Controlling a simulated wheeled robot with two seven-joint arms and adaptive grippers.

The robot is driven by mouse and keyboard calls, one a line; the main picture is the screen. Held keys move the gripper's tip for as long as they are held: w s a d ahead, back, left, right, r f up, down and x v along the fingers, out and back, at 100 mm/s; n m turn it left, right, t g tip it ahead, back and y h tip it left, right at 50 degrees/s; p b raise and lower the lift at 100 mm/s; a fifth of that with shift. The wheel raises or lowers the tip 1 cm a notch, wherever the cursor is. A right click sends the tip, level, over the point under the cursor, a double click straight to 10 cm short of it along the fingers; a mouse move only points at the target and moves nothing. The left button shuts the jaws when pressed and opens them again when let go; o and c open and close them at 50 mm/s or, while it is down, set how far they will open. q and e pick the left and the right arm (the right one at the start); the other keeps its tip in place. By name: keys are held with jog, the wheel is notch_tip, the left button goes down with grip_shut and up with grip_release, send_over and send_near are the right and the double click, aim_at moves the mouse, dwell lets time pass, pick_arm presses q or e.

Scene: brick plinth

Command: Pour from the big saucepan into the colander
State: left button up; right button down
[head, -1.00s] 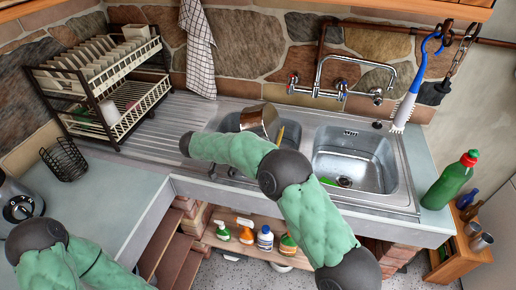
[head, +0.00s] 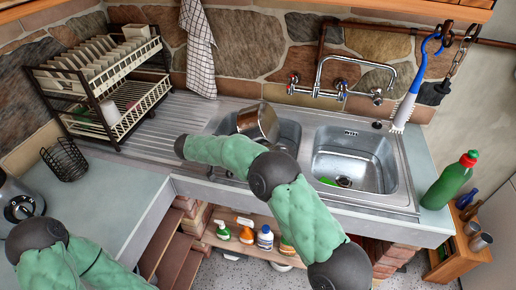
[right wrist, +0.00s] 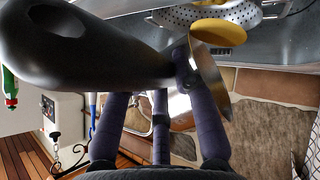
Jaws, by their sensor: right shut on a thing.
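The big saucepan (head: 259,121) is steel and hangs tilted above the left sink basin in the head view. Its shiny side (right wrist: 208,78) and large dark handle (right wrist: 90,45) show in the right wrist view. My right gripper (right wrist: 160,97) is shut on the handle; my forearm hides it in the head view. The colander (right wrist: 181,15), perforated steel, is beyond the pan at the top of the wrist view. A yellow mass (right wrist: 218,32) shows between pan and colander; I cannot tell which holds it. My left gripper is out of view.
The right basin (head: 349,165) has a green item in it. The tap (head: 340,72) stands behind the basins. A green bottle (head: 449,180) is at the right counter end, a dish rack (head: 100,85) at the left. A brush (head: 408,105) hangs at right.

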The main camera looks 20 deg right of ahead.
jog(key=shift+s+d+r+m+t+y+b, duration=0.2)
jog(key=shift+s+d+m+t+y+b, duration=0.15)
jog(key=shift+d+y, duration=0.25)
jog(key=shift+s+d+r+m+t+y+b, duration=0.15)
jog(key=shift+s+d+m+t+y+b, duration=0.1)
jog(key=shift+s+d+y+b, duration=0.25)
jog(key=shift+w+d, duration=0.1)
jog(key=shift+w, duration=0.05)
